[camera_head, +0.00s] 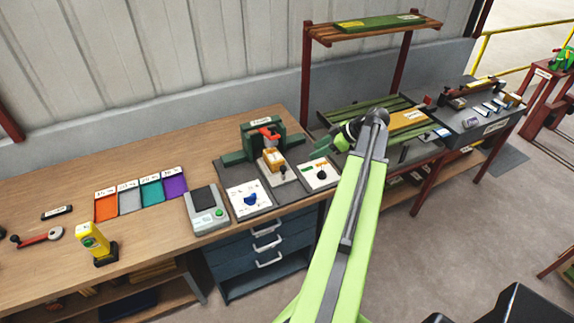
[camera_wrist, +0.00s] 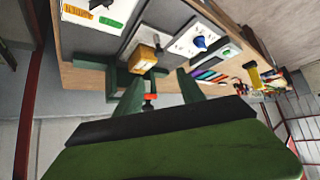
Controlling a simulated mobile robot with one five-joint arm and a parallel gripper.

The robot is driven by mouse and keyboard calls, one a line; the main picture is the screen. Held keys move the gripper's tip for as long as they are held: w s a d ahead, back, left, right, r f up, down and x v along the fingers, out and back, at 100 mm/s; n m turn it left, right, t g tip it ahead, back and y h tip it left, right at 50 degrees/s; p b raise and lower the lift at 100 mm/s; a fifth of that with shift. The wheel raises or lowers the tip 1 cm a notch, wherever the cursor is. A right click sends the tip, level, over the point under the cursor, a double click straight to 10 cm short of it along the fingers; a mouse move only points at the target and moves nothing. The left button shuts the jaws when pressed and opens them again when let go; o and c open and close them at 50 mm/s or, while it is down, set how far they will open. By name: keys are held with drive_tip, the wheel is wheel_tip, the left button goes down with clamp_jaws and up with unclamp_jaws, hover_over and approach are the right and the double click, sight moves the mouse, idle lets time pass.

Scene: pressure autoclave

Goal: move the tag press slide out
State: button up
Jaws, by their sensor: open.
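The tag press (camera_head: 235,157) is a dark green frame with a red handle (camera_head: 268,134), at the back of the wooden bench. Its slide (camera_head: 281,174) is a grey plate with a small knob, and a yellow block (camera_head: 273,157) sits on it at the press mouth. In the wrist view the yellow block (camera_wrist: 143,58) and the slide (camera_wrist: 152,37) show beyond the fingers. My gripper (camera_head: 343,137) is open and empty, to the right of the press and apart from it. The wrist view shows its two green fingers (camera_wrist: 160,91) spread, with part of the press between and behind them.
White panels with a blue knob (camera_head: 250,199) and a black knob (camera_head: 321,174) flank the slide. A grey scale (camera_head: 206,208), coloured trays (camera_head: 150,190) and a yellow device (camera_head: 93,240) stand to the left. A shelved rack (camera_head: 375,27) rises at the right.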

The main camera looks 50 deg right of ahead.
sight(284, 167)
drive_tip(key=b+x, duration=1.2)
drive_tip(key=x, duration=0.4)
drive_tip(key=shift+w+f, duration=0.1)
drive_tip(key=shift+f, duration=0.2)
drive_tip(key=shift+w+a+f, duration=0.15)
drive_tip(key=shift+w, duration=0.25)
clamp_jaws()
